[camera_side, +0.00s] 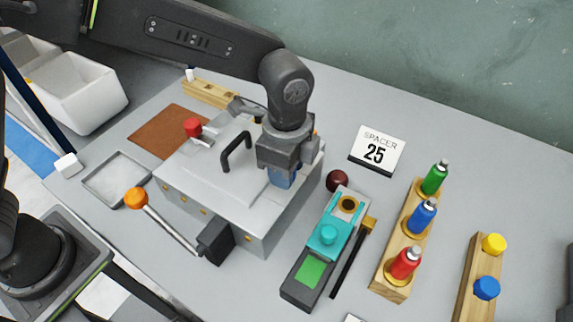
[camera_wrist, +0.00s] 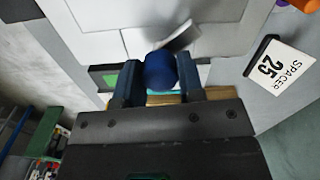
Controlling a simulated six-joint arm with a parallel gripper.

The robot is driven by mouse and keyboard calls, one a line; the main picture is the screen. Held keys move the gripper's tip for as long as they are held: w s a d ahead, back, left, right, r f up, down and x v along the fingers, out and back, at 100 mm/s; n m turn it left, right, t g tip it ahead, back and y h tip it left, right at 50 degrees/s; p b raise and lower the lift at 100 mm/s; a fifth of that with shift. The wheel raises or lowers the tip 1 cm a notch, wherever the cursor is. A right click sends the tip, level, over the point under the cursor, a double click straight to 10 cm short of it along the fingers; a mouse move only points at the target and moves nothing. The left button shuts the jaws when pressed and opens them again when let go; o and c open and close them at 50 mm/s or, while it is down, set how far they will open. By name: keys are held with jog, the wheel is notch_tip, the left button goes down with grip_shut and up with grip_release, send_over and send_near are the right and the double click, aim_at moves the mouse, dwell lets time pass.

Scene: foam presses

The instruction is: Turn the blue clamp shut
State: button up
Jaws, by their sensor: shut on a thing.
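The blue clamp shows as a rounded blue knob (camera_wrist: 160,68) in the wrist view. It lies between the two fingers of my gripper (camera_wrist: 160,80), which is shut on it. In the side view my gripper (camera_side: 284,180) points down at the right front part of the grey press box (camera_side: 190,180). Blue shows at the fingertips there, but the knob cannot be told apart from the fingers. A light metal flap or lever (camera_wrist: 185,36) lies just beyond the knob in the wrist view. How far the clamp is turned is hidden.
A red-knobbed clamp (camera_side: 193,128) and black handle (camera_side: 236,152) stand on the box top. An orange-ball lever (camera_side: 136,198) sticks out in front. A spacer card (camera_side: 376,150), teal device (camera_side: 328,236) and bottle rack (camera_side: 390,279) stand right. An empty tray (camera_side: 116,178) lies left.

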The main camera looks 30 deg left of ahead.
jog(key=n, duration=0.5)
jog(key=shift+n, duration=2.5)
jog(key=o, duration=0.9)
jog(key=shift+r, duration=0.1)
notch_tip(320, 180, up, 14)
jog(key=shift+f, duration=0.15)
